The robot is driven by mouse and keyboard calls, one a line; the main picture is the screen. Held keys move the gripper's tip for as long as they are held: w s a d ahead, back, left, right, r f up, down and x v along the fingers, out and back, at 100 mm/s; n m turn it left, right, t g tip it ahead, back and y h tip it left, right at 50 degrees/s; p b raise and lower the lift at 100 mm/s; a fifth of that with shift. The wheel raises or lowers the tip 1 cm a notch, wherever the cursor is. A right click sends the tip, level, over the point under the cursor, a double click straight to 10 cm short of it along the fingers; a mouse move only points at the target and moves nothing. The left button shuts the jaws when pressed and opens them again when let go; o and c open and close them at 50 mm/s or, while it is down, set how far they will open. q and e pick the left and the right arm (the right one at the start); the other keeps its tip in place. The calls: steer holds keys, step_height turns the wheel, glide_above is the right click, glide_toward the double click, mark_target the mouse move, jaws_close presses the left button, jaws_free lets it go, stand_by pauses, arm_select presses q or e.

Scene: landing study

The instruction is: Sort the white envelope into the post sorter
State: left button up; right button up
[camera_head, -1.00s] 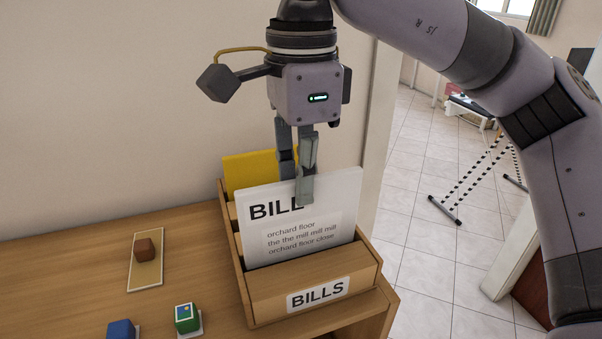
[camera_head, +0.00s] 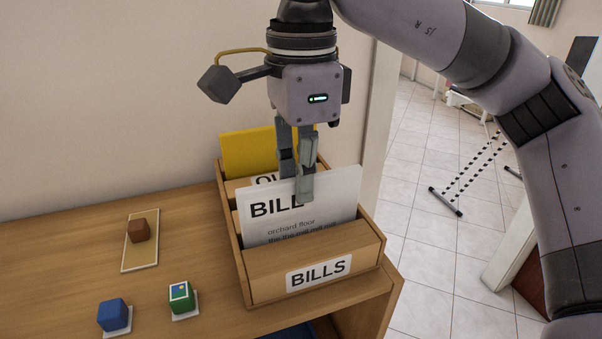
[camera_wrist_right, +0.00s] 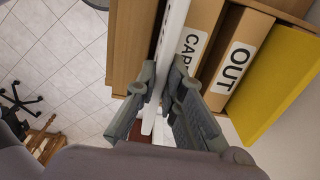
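The white envelope (camera_head: 335,202), marked "BILL", stands upright, its lower part hidden behind the front wall of the post sorter (camera_head: 265,280), in the compartment labelled "BILLS". My right gripper (camera_head: 304,190) points down from above, its fingers at the envelope's top edge. In the right wrist view the fingers (camera_wrist_right: 155,115) close on either side of the thin envelope (camera_wrist_right: 171,45), seen edge-on. My left gripper is in neither current view.
A yellow envelope (camera_head: 245,152) stands in the rear compartment; the wrist view shows labels "OUT" and "CAP...". A wall stands behind.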

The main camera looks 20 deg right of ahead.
steer(key=o, duration=0.5)
steer(key=shift+o, duration=0.4)
steer(key=shift+o, duration=1)
step_height(320, 180, up, 3)
steer(key=p, duration=0.2)
steer(key=shift+r+p, duration=0.2)
steer(key=shift+p, duration=0.2)
step_height(320, 180, up, 8)
steer(key=p, duration=0.7)
steer(key=shift+f+p, duration=0.15)
steer(key=shift+p, duration=0.2)
